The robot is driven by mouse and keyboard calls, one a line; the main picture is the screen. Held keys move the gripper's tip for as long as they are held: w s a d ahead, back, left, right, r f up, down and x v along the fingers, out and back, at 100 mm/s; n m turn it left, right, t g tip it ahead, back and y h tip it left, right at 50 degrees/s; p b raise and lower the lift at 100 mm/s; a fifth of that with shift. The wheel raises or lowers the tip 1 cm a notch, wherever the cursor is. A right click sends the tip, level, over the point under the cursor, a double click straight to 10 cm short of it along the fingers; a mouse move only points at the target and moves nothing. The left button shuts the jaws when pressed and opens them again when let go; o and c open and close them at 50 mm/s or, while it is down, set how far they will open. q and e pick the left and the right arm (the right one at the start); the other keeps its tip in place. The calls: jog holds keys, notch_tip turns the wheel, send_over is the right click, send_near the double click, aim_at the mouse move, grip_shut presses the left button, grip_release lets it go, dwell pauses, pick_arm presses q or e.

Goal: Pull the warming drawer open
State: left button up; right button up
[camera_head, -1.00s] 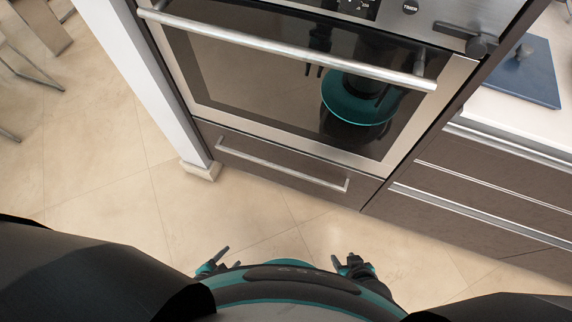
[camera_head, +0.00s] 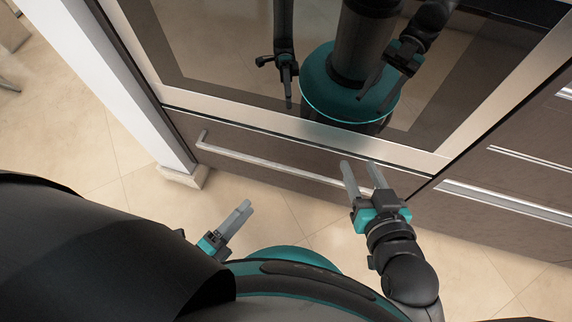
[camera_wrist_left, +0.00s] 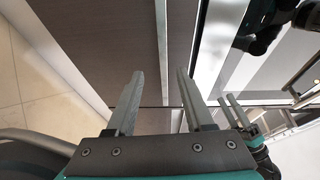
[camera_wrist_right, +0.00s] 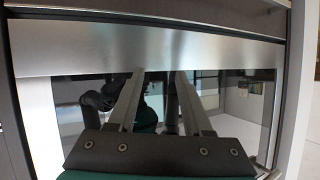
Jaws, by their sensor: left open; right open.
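The warming drawer (camera_head: 258,146) is a brown panel under the oven, and it looks shut, flush with the front. Its long silver handle (camera_head: 270,166) runs across it. My left gripper (camera_head: 243,207) is open and empty, in front of and below the handle, apart from it. In the left wrist view the handle (camera_wrist_left: 162,40) runs up the picture beyond the open fingers. My right gripper (camera_head: 360,165) is open, its fingers over the handle's right end in the picture; I cannot tell whether they touch. The right wrist view shows its fingers spread with nothing between them.
The oven door (camera_head: 215,60) above is dark glass in a steel frame and reflects my body and arms. A white panel (camera_head: 110,60) stands to the left. Brown drawers with silver strips (camera_head: 520,160) lie to the right. The tiled floor (camera_head: 110,170) in front is clear.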

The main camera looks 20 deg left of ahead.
aim_at(281, 170)
pick_arm(q)
jog(key=shift+m, duration=0.4)
jog(key=x, duration=0.4)
jog(key=b+x, duration=0.1)
jog(key=x, duration=0.4)
jog(key=b+x, duration=0.1)
jog(key=x, duration=0.4)
jog(key=shift+w+r, duration=0.15)
jog(key=shift+r, duration=0.1)
jog(key=shift+w+d, duration=0.3)
jog(key=shift+w, duration=0.3)
pick_arm(e)
jog(key=shift+s+a+r+m+t+y, duration=0.2)
jog(key=shift+a+r+t+y, duration=0.3)
jog(key=shift+r+t, duration=0.4)
jog(key=shift+s+a+r+m+t+y, duration=0.25)
jog(key=shift+a+r+t, duration=0.45)
jog(key=shift+t, duration=0.4)
pick_arm(q)
jog(key=shift+c, duration=0.4)
pick_arm(e)
jog(key=shift+w, duration=0.1)
pick_arm(q)
grip_shut()
